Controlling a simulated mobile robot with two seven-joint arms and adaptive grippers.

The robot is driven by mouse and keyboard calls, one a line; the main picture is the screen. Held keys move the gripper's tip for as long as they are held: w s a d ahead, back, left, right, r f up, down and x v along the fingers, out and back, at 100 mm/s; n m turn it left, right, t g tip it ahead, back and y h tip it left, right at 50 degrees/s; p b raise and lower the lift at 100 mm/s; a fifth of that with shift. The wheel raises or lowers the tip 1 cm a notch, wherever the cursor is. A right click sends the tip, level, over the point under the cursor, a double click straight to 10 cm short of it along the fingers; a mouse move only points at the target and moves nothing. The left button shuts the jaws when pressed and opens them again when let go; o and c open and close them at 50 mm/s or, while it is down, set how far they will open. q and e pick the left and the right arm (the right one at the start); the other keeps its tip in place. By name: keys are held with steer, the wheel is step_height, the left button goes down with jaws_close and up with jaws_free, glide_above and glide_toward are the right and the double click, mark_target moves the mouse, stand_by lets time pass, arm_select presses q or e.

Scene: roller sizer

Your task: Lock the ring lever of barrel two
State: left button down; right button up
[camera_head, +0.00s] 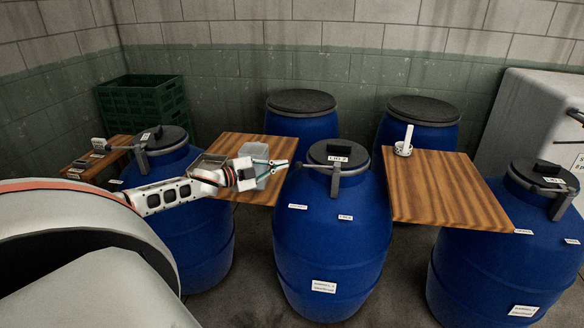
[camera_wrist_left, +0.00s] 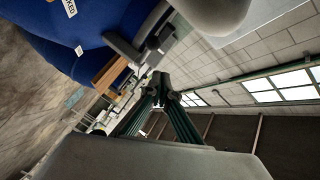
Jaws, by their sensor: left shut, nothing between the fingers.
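Barrel two (camera_head: 332,245) is the blue barrel in the middle of the head view, with a dark lid (camera_head: 326,152) marked as lid 2. Its grey ring lever (camera_head: 335,184) is at the front of the rim, with one end pointing down. My left gripper (camera_head: 284,163) is shut and empty, just left of the barrel's rim and apart from the lever. In the left wrist view its fingertips (camera_wrist_left: 165,90) come together. A blue barrel (camera_wrist_left: 80,50) with a grey lever (camera_wrist_left: 128,48) shows there; I cannot tell which barrel. My right gripper is out of view.
Another board (camera_head: 445,185) with a white cup-like holder (camera_head: 403,150) is to the right. Other blue barrels (camera_head: 500,265) stand on both sides and behind, near a green crate (camera_head: 143,98).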

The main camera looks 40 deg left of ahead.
arm_select(q)
steer(key=shift+s+a, duration=0.45)
steer(key=shift+s, duration=0.05)
stand_by(0.3)
steer(key=s+d+f+n+g, duration=0.15)
steer(key=s+d+f, duration=0.35)
steer(key=d+f, duration=0.5)
steer(key=s+d+f+n+g, duration=0.1)
steer(key=s+d+f+n, duration=0.3)
steer(key=d+f, duration=0.65)
steer(key=s+d+f+n+g, duration=0.1)
steer(key=s+d+f+n, duration=0.1)
steer(key=s+d, duration=0.7)
steer(key=s+d+f+n+g+y, duration=0.1)
steer(key=s+d+f, duration=0.4)
steer(key=s+d, duration=0.5)
steer(key=shift+d+f+n+g, duration=0.25)
steer(key=shift+d+n+g, duration=0.3)
steer(key=shift+d+n, duration=0.55)
